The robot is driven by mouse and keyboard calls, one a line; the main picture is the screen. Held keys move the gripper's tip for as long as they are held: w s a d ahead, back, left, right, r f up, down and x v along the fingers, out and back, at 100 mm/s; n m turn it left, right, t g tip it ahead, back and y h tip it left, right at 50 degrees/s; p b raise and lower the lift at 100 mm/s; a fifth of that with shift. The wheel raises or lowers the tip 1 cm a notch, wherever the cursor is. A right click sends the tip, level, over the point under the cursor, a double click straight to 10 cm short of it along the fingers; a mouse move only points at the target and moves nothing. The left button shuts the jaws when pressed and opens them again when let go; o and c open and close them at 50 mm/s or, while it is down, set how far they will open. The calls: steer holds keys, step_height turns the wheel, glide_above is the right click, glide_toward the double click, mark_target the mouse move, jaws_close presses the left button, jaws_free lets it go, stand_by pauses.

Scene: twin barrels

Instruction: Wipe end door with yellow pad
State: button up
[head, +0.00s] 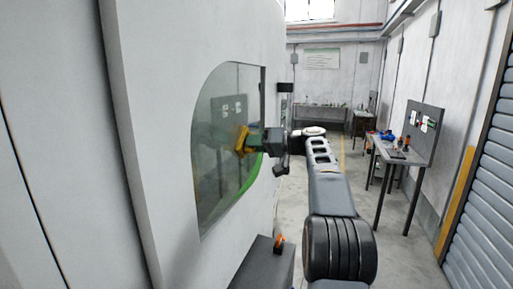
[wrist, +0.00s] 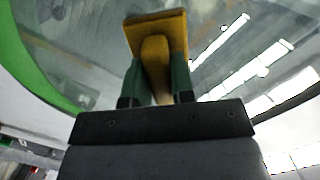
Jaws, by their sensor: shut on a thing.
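The yellow pad (head: 242,141) is held up in front of the glass of the end door (head: 228,112), near the right side of the pane. In the wrist view the pad (wrist: 155,32) has a flat yellow head and a rounded handle. My gripper (head: 262,141) is shut on that handle, with a green finger on each side; it also shows in the wrist view (wrist: 157,85). The pad's face is turned to the glass; I cannot tell whether it touches. A green patch (head: 247,180) shows along the lower right edge of the pane.
A dark ledge or box (head: 262,265) stands below the door, with a small orange item (head: 278,243) on it. A workbench (head: 400,153) with tools stands to the right. A roller shutter (head: 485,190) is at the far right. The floor between is clear.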

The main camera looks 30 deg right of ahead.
mark_target(241, 147)
steer(key=shift+s+a+f+b, duration=0.2)
steer(key=shift+s+a+b, duration=0.35)
steer(key=shift+b, duration=0.25)
steer(key=shift+s+a+r+b, duration=0.2)
steer(key=shift+s+a+b, duration=0.4)
steer(key=shift+a+b, duration=0.2)
steer(key=shift+s+a+f+b, duration=0.15)
steer(key=shift+s+a+b, duration=0.65)
steer(key=shift+b, duration=0.35)
steer(key=shift+s+a+b, duration=0.5)
steer(key=shift+a, duration=0.05)
steer(key=shift+d, duration=0.1)
steer(key=shift+s+f+b+v, duration=0.15)
steer(key=shift+b+v, duration=0.15)
steer(key=shift+v, duration=1.15)
steer(key=shift+s+f+b+v, duration=0.15)
steer(key=shift+f+b+v, duration=0.1)
steer(key=shift+v, duration=1.25)
steer(key=shift+r, duration=0.2)
steer(key=shift+s+v, duration=0.25)
steer(key=shift+v, duration=1.05)
